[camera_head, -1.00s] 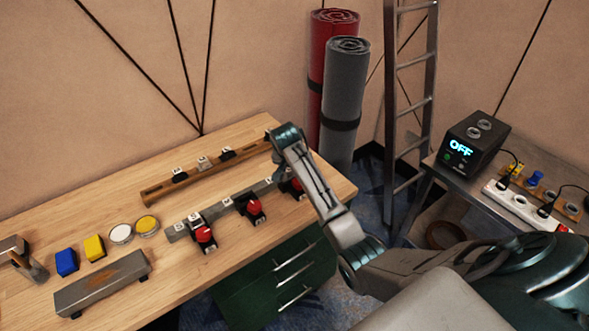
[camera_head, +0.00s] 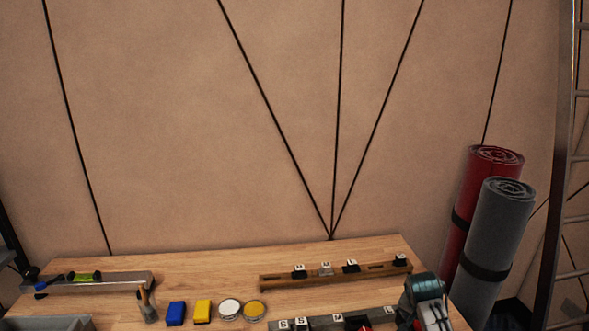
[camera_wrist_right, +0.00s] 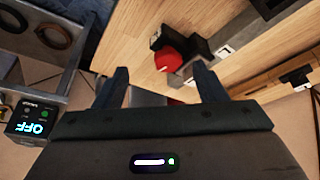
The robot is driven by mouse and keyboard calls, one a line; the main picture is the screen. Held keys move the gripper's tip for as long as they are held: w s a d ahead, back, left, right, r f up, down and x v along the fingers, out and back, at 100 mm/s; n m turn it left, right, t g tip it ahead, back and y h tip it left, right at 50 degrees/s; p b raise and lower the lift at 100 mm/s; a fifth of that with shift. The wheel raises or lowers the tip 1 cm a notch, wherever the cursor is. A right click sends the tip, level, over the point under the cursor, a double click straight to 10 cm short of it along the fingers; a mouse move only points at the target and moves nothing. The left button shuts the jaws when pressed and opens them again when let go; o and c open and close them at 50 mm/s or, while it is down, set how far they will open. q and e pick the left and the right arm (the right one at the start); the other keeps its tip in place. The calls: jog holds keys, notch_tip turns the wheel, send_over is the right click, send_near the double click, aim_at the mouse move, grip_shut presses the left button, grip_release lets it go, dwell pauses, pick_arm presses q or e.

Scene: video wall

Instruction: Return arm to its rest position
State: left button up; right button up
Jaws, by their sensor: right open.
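My right arm (camera_head: 425,300) shows at the lower right of the head view, over the right end of the wooden table (camera_head: 200,262). Its gripper is out of that picture. In the right wrist view my right gripper (camera_wrist_right: 162,84) has its two dark fingers spread apart, with no object held between them. Beyond the fingers lie the table top and a red knob (camera_wrist_right: 168,60) on a black base, apart from the fingers. My left gripper is in neither view.
A wooden rail (camera_head: 335,275) and a grey rail (camera_head: 315,323) carry labelled parts on the table. Blue (camera_head: 176,312) and yellow (camera_head: 202,311) blocks and round tins (camera_head: 229,309) stand left of them. Rolled mats (camera_head: 495,235) and a ladder (camera_head: 555,250) stand at right. The OFF box (camera_wrist_right: 38,122) is at left in the wrist view.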

jog(key=s+a+f+n+y, duration=0.1)
jog(key=s+a+f+n, duration=0.2)
jog(key=s, duration=0.7)
jog(key=s+a+f+n, duration=0.3)
jog(key=s, duration=0.7)
jog(key=s+a+r+n+t+y, duration=0.1)
jog(key=s+a+r+n, duration=0.1)
jog(key=s, duration=0.7)
jog(key=s+a+r+n+y, duration=0.1)
jog(key=s+a+r+n, duration=0.15)
jog(key=s, duration=0.55)
jog(key=d+f+g+b, duration=0.25)
jog(key=f+b, duration=0.25)
jog(key=f, duration=3.2)
jog(key=s+d+f+b, duration=0.1)
jog(key=s+f+b, duration=0.2)
jog(key=s+f, duration=1.5)
notch_tip(320, 180, down, 3)
jog(key=shift+s+d+f+m, duration=0.1)
jog(key=shift+s+d+m, duration=0.2)
jog(key=shift+s+m, duration=0.15)
